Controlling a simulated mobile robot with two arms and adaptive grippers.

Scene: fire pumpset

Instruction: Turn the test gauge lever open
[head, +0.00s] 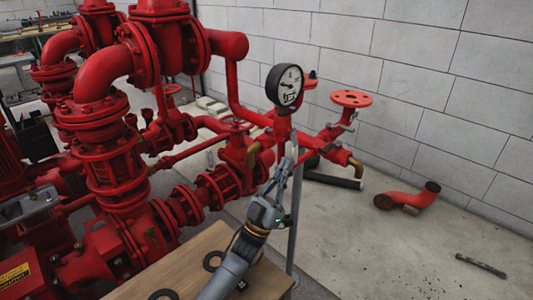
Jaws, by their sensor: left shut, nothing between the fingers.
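The round pressure gauge (285,86), with a white dial and dark rim, stands on red pipework in the middle of the head view. My left gripper (289,152) is just below the gauge, close to the red pipe fittings. Its fingers are together with nothing held between them. I cannot make out the test gauge lever for certain; the gripper and fittings crowd that spot. I cannot tell whether the fingers touch anything there. My right gripper is not in view.
A red handwheel (351,98) stands right of the gauge, with a brass outlet (356,167) below. Large red pump pipes (112,145) fill the left. A wooden table (190,262) with black rings is in front. A loose red elbow pipe (408,197) lies on open floor at right.

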